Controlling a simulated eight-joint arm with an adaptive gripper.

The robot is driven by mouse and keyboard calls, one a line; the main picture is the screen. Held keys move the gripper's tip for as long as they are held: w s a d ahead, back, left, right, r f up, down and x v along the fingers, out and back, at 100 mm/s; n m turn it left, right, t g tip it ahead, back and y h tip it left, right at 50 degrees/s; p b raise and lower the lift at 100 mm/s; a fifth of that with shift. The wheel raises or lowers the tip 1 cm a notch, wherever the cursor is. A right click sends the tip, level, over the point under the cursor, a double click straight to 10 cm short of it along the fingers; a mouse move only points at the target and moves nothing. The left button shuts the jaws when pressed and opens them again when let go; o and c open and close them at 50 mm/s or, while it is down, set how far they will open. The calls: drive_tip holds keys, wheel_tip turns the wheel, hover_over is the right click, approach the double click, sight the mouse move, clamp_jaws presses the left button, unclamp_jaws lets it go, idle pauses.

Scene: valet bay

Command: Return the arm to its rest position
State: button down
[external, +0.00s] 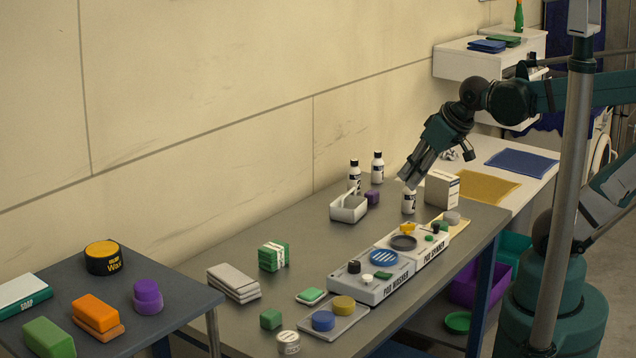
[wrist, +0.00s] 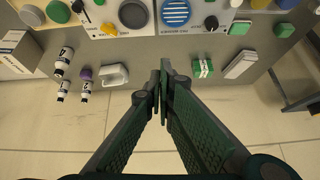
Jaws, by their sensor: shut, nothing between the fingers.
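My gripper (external: 409,183) is shut and empty. In the external view it points down and to the left, above the back right part of the grey table (external: 235,328). A white bottle with a dark label (external: 409,202) shows just below the fingertips; I cannot tell from this view how far apart they are.
Two more bottles (external: 377,167), a white caddy (external: 349,211) and a white box (external: 441,189) stand nearby. The pad washer (external: 370,284) and spinner lie in front. A pole (external: 566,180) stands at right. A side table (external: 130,338) holds wax and sponges. Space above the table is free.

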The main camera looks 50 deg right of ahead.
drive_tip(key=shift+s+d+f+n, duration=0.15)
drive_tip(key=shift+s+f+n, duration=0.1)
drive_tip(key=shift+s+n, duration=0.25)
drive_tip(key=shift+s+f, duration=0.1)
drive_tip(key=shift+f, duration=0.05)
idle(1.3)
wheel_tip(320, 180, down, 13)
drive_tip(key=b, duration=1.3)
drive_tip(key=c, duration=3.1)
unclamp_jaws()
drive_tip(key=shift+c, duration=0.2)
